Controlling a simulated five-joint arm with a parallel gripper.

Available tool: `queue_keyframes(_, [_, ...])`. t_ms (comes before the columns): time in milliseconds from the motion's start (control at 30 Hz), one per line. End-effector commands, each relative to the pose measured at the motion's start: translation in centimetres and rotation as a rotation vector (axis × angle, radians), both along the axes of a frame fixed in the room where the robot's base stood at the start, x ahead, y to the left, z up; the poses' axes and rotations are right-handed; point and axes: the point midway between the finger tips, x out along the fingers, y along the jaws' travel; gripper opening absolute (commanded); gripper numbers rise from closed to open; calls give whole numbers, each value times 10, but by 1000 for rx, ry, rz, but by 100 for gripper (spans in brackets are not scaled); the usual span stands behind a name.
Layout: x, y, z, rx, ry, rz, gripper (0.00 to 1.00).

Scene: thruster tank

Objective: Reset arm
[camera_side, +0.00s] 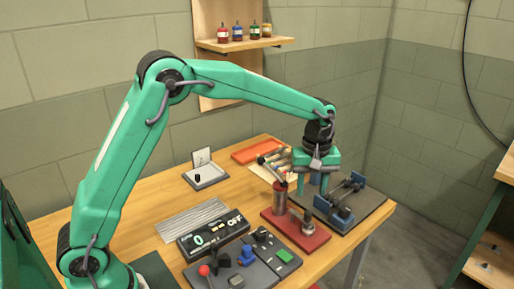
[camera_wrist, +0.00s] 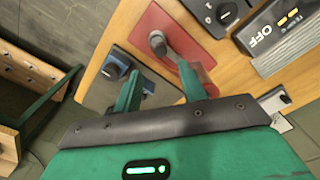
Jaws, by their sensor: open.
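My green gripper (camera_side: 317,176) hangs pointing down over the far right part of the wooden bench, above and near the dark plate (camera_side: 368,213) with blue clamp blocks (camera_side: 341,217). Its two green fingers are apart, and I see nothing held between them. In the wrist view the gripper (camera_wrist: 160,75) is open, with its fingers near the red base plate (camera_wrist: 192,42), which carries a metal post and lever. Whether the fingers touch anything cannot be told. My arm arches high across the bench from the left.
A display box (camera_side: 213,235) reading 0 and OFF stands at the front middle, beside a control panel (camera_side: 258,272) with a red-topped stick. A ribbed grey plate (camera_side: 190,220), a sign stand (camera_side: 205,175) and an orange tray (camera_side: 256,150) lie farther back. A bottle shelf (camera_side: 243,43) hangs on the wall.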

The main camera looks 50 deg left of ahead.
Motion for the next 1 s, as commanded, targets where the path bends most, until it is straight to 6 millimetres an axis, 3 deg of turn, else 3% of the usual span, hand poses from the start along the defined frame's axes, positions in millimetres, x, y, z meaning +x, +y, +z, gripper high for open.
queue_keyframes(167, [-4,3,7,-2,-11,-16,41])
queue_keyframes(367, [-21,12,31,-5,-48,-81,41])
queue_keyframes(700, [-74,37,81,2,-146,-260,41])
queue_keyframes(1000, [-128,56,110,29,-233,-424,41])
